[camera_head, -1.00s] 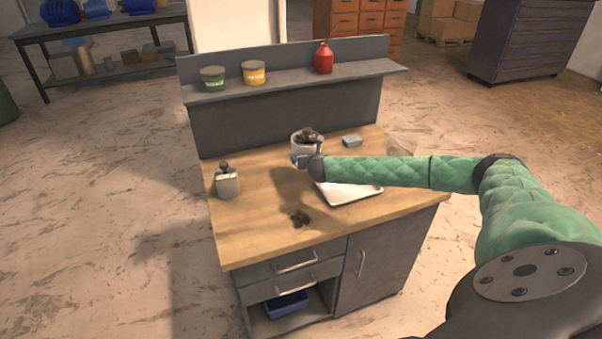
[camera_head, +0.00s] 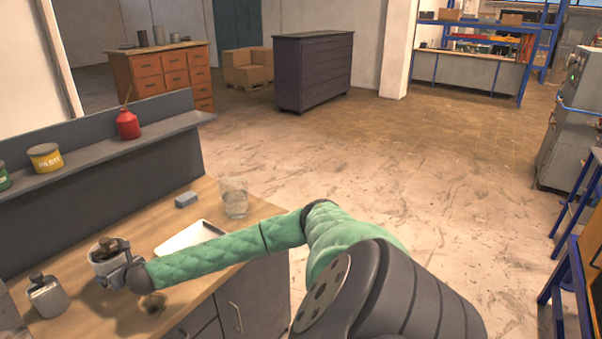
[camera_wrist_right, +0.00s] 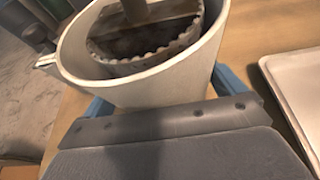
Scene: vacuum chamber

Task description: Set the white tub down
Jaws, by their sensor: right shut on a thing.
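The white tub (camera_head: 103,258) is at the bench's left part in the head view, with something dark and brownish standing in it. My right gripper (camera_head: 118,272) is shut on its near side. In the right wrist view the tub (camera_wrist_right: 150,85) fills the top middle, slightly tilted in the picture, with a serrated-edged dark metal piece inside. Blue fingertips show either side of its lower wall. I cannot tell whether its base touches the bench top (camera_head: 232,290); the gripper hides its lower part. My left gripper is not in view.
A lidded grey jar (camera_head: 47,298) stands close left of the tub. A white tray (camera_head: 192,238) lies to the right, partly behind my arm. A shelf (camera_head: 110,143) runs behind.

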